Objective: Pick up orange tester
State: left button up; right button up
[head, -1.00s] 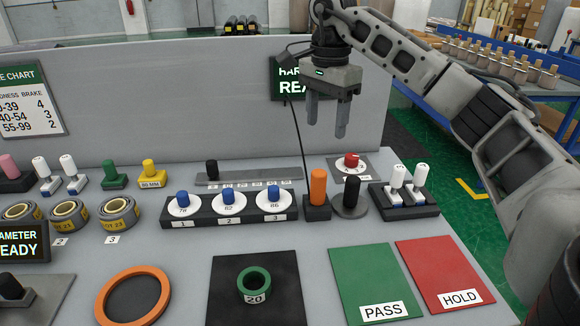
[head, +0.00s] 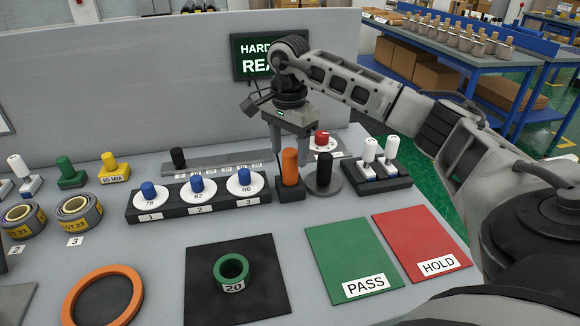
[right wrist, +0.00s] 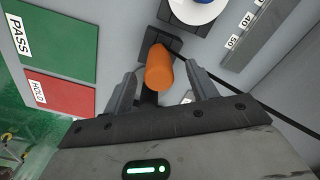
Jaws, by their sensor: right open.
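The orange tester (head: 289,168) stands upright in a black holder (head: 291,191) near the back of the bench. My right gripper (head: 290,155) is open at the tester, with its fingers pointing down. In the right wrist view, the orange tester (right wrist: 159,70) shows between and just beyond the two open fingertips (right wrist: 160,80), with a gap on each side. I cannot tell how far down the fingers reach along it. My left gripper is not in view.
A black-handled tool (head: 323,170) stands close to the right of the tester. A red knob (head: 322,139) and white-handled switches (head: 370,153) are nearby. A row of blue-knobbed dials (head: 198,194) lies left. Green PASS (head: 350,255) and red HOLD (head: 415,240) pads are clear.

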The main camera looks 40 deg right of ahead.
aim_at(290, 171)
jog(key=shift+s+f, duration=0.1)
jog(key=shift+f, duration=1.45)
jog(key=c, duration=1.2)
grip_shut()
jog(key=shift+r, duration=0.15)
